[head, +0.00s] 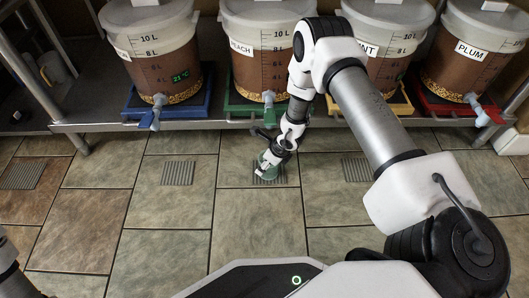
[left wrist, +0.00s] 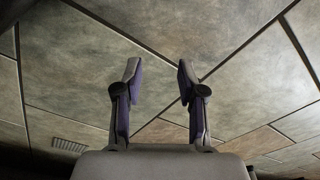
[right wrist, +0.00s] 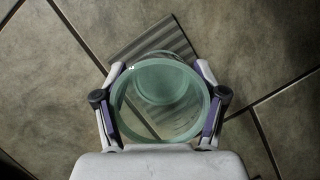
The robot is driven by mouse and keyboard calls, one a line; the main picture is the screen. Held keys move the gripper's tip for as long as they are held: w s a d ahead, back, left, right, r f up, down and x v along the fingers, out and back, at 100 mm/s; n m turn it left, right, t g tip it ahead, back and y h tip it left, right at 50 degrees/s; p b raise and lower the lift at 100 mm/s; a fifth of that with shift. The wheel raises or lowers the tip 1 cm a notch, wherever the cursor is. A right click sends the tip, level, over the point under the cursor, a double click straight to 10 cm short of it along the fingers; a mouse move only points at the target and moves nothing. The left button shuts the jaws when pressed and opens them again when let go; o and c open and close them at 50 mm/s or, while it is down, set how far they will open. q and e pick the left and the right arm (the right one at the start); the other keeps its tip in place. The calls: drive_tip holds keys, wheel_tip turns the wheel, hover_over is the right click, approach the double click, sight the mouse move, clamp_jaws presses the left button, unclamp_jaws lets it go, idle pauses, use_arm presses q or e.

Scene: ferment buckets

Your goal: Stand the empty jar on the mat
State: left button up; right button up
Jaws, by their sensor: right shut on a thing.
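The empty jar (right wrist: 160,95) is clear greenish glass, seen from above in the right wrist view. My right gripper (right wrist: 161,72) is shut around its sides. In the head view the jar (head: 266,172) appears at a ribbed grey mat (head: 281,180) in front of the peach bucket. The mat (right wrist: 150,42) also shows in the right wrist view, under and beyond the jar. The jar looks roughly upright; I cannot tell whether its base touches the mat. My left gripper (left wrist: 158,70) is open and empty above bare tiles in the left wrist view.
Several labelled ferment buckets with taps stand on coloured trays along a low shelf (head: 215,124). The peach bucket (head: 262,55) is behind my right gripper. More ribbed mats lie on the floor, one left (head: 178,172) and one right (head: 357,170). Tiles in front are clear.

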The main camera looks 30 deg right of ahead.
use_arm(q)
drive_tip(key=shift+a, duration=0.1)
use_arm(e)
drive_tip(key=shift+r, duration=0.1)
drive_tip(key=shift+f, duration=0.2)
drive_tip(key=o, duration=1.4)
drive_tip(key=shift+r, duration=0.1)
